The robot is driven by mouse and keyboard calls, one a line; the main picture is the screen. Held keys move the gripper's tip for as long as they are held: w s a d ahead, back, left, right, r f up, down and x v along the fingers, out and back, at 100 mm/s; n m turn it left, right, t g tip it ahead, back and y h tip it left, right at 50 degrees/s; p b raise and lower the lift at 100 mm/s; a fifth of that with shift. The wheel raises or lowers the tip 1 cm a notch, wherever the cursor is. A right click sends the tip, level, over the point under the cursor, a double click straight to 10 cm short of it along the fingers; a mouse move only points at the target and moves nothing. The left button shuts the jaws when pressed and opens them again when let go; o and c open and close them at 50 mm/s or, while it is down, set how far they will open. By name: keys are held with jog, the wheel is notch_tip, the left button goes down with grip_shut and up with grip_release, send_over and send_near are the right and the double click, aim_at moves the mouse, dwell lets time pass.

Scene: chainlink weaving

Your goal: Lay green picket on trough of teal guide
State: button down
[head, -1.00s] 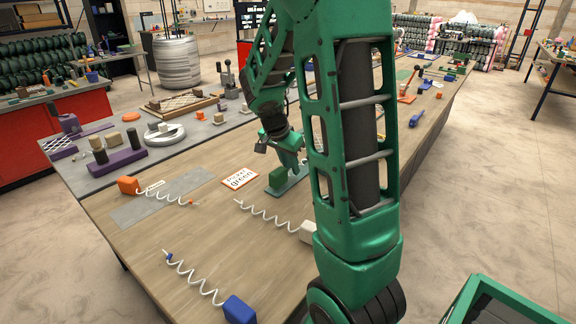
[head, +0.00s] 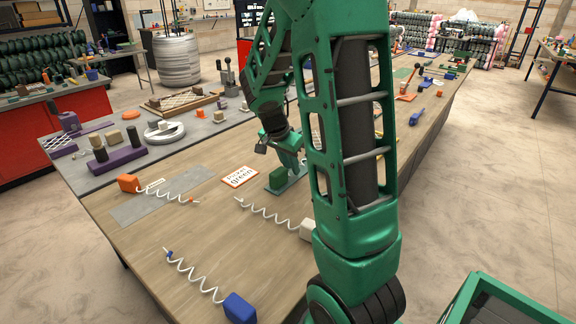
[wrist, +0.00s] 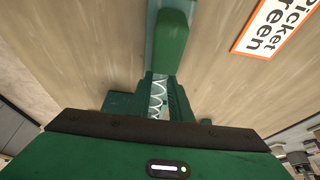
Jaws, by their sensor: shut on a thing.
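The green picket has a green block (head: 278,176) at one end and a white spiral wire. In the wrist view the block (wrist: 170,42) sits ahead of my fingers, and the spiral (wrist: 157,99) shows between them. My gripper (head: 293,158) is low over the table and shut on the green picket. The teal guide (head: 284,190) is a pale teal strip under and beside the block; it also shows in the wrist view (wrist: 150,42). Its trough is mostly hidden by the block and fingers, so I cannot tell whether the spiral rests in it.
A "picket green" card (head: 240,177) lies left of the guide. White (head: 308,230), blue (head: 240,308) and orange (head: 129,183) blocks with spirals lie nearby. A grey plate (head: 135,210) lies by the orange one. The wood tabletop between them is clear.

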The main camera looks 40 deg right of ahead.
jog(key=shift+f, duration=0.15)
jog(key=c, duration=1.5)
grip_release()
jog(key=shift+c, duration=0.2)
jog(key=v, duration=1)
jog(key=shift+a+r, duration=0.15)
jog(key=shift+r, duration=0.2)
jog(key=s+a+f+n+y, duration=0.1)
jog(key=s+a+n, duration=0.2)
jog(key=s, duration=0.5)
jog(key=s+a+f+n+y, duration=0.1)
jog(key=s+a+n+y, duration=0.1)
jog(key=s, duration=0.6)
jog(key=s+a+f+n+y, duration=0.1)
jog(key=s+a+n, duration=0.4)
jog(key=s, duration=0.3)
jog(key=shift+s+a+g+y, duration=0.1)
jog(key=shift+s+g+y, duration=0.2)
jog(key=shift+y, duration=0.1)
